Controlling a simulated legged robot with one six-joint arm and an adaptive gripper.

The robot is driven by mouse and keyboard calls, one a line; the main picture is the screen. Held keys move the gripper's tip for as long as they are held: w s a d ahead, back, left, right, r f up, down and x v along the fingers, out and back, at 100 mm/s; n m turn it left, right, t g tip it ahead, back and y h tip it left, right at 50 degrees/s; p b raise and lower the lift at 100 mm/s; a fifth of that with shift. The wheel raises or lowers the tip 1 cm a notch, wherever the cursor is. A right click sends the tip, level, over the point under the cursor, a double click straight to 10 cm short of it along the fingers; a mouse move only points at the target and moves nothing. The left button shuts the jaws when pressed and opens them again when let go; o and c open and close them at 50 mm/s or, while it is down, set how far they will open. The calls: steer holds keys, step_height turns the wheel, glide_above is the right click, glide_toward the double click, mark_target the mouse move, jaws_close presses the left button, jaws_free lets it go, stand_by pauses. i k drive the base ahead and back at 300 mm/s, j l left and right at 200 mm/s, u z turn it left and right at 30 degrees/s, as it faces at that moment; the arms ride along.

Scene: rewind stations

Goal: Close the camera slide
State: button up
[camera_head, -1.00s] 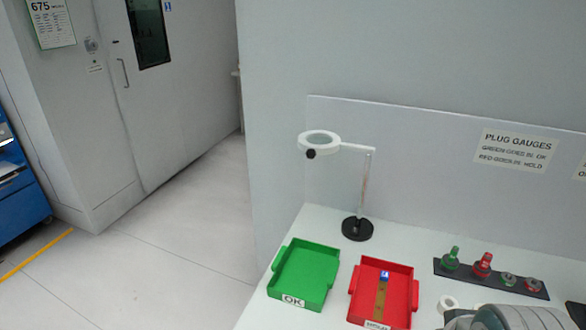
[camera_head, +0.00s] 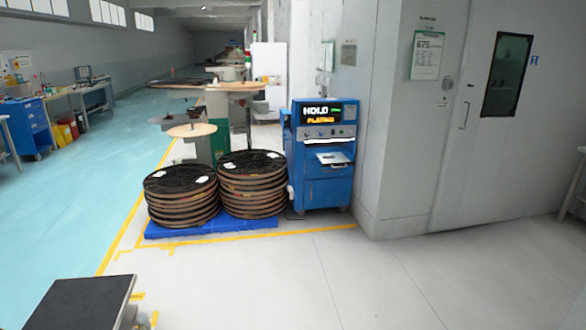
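A blue cabinet (camera_head: 323,155) stands at the middle right, with a lit display (camera_head: 328,117) showing "HOLD" and a second orange line. A flat pale plate (camera_head: 333,158) juts from its front below the controls. I cannot tell whether this plate is the camera slide, and no other part in view clearly is one. My gripper is not in view.
Stacked dark reels (camera_head: 252,190) stand on a blue pallet (camera_head: 200,231) left of the cabinet. A grey wall with a door (camera_head: 490,110) is on the right. Grey floor (camera_head: 300,275) in front is clear. A dark-topped surface (camera_head: 75,303) is at bottom left.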

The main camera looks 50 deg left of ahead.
mark_target(335, 159)
steer(key=l+u, duration=0.1)
steer(key=u, duration=0.9)
steer(key=k+l+u, duration=0.1)
steer(key=u, duration=0.4)
steer(key=i+j+u, duration=0.3)
steer(key=i+j, duration=0.85)
steer(key=i+z, duration=0.15)
steer(key=i, duration=0.6)
steer(key=i+j+z, duration=0.1)
steer(key=i, duration=0.7)
steer(key=i+z, duration=0.1)
steer(key=i, duration=0.65)
steer(key=i+j, duration=0.15)
steer(key=i, duration=0.55)
steer(key=i+z, duration=0.25)
steer(key=i, duration=1.25)
steer(key=i+l+u, duration=0.1)
steer(key=i, duration=0.45)
